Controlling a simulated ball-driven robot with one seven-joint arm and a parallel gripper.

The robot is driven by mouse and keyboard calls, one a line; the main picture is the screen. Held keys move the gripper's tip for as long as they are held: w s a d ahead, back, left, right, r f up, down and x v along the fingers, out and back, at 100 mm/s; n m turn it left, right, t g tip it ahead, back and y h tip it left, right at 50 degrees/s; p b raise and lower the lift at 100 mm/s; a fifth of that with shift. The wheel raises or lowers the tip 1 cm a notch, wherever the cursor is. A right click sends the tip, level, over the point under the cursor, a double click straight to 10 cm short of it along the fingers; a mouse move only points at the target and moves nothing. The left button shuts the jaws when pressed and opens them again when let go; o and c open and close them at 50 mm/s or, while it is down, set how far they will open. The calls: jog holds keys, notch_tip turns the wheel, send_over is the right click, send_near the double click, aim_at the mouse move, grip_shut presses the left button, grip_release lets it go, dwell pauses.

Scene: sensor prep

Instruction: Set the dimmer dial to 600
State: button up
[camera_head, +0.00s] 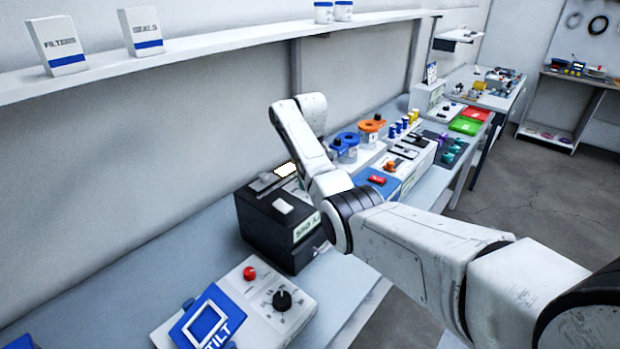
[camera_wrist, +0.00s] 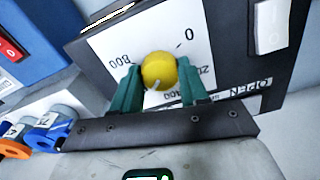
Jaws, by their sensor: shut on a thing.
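The yellow dimmer dial (camera_wrist: 159,70) sits on a white scale plate (camera_wrist: 110,40) on a dark box. In the wrist view, the plate's print is upside down: 0 is at upper right, 800 at left, and 200 and 400 at lower right, partly covered. The 600 mark is hidden. A pale mark on the dial points to lower left. My gripper (camera_wrist: 158,78) has its green fingers on both sides of the dial, shut on it.
A TILT panel with a red button and black knob (camera_head: 283,300) stands in front of the box. Blue and orange spools (camera_head: 371,128) and a blue panel with a red switch (camera_head: 377,181) stand beyond it. A shelf (camera_head: 200,58) runs along the wall above.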

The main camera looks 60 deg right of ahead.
jog(key=shift+r+m, duration=0.1)
jog(key=shift+m, duration=0.9)
jog(key=o, duration=1.1)
jog(key=shift+c, duration=0.2)
notch_tip(320, 180, up, 11)
jog(key=shift+f, duration=0.2)
